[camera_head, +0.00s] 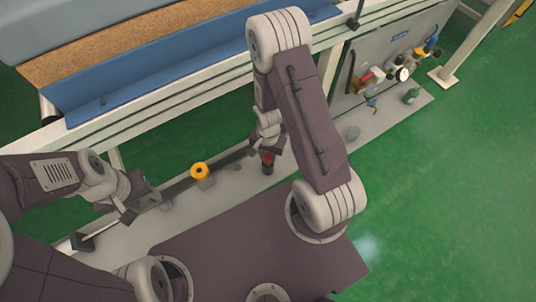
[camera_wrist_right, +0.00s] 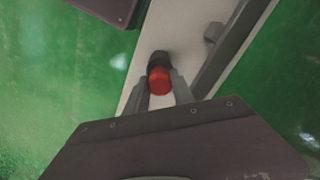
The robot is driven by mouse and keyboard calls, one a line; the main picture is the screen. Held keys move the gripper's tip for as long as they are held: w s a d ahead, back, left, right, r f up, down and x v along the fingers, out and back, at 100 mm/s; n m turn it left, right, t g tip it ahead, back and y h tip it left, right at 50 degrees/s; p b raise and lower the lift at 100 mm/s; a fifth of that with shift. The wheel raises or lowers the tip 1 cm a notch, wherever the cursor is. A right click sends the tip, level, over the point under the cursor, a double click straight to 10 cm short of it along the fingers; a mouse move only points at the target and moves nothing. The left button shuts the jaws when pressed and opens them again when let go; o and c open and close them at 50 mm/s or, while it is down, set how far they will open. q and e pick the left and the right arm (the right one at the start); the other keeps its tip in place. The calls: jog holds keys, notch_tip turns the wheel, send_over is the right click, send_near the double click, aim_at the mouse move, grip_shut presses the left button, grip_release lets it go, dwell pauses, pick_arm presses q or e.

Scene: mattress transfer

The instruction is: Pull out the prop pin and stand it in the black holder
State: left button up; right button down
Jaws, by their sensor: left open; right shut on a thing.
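The prop pin shows as a red knob (camera_wrist_right: 159,81) between the fingers of my right gripper (camera_wrist_right: 160,92) in the right wrist view. In the head view the red knob (camera_head: 267,157) sits low below my right gripper (camera_head: 266,149), which is shut on it. A dark, short cylinder, apparently the black holder (camera_wrist_right: 158,58), lies directly beyond the knob on the pale base strip. The knob and the cylinder overlap in view, and I cannot tell how deep the pin sits. My left gripper (camera_head: 143,203) is open and empty at the left, above the strip.
A yellow-topped post (camera_head: 199,171) stands on the pale strip (camera_head: 225,182) between my grippers. A conveyor frame with a blue bed (camera_head: 150,62) runs behind. A grey panel (camera_head: 385,65) with gauges and valves stands at the right. Green floor is free at right.

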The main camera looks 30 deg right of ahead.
jog(key=shift+f, duration=0.25)
jog(key=c, duration=1)
grip_release()
notch_tip(320, 180, up, 9)
jog(key=p, duration=0.4)
jog(key=shift+f, duration=0.2)
jog(key=shift+r+p, duration=0.3)
jog(key=shift+r, duration=0.05)
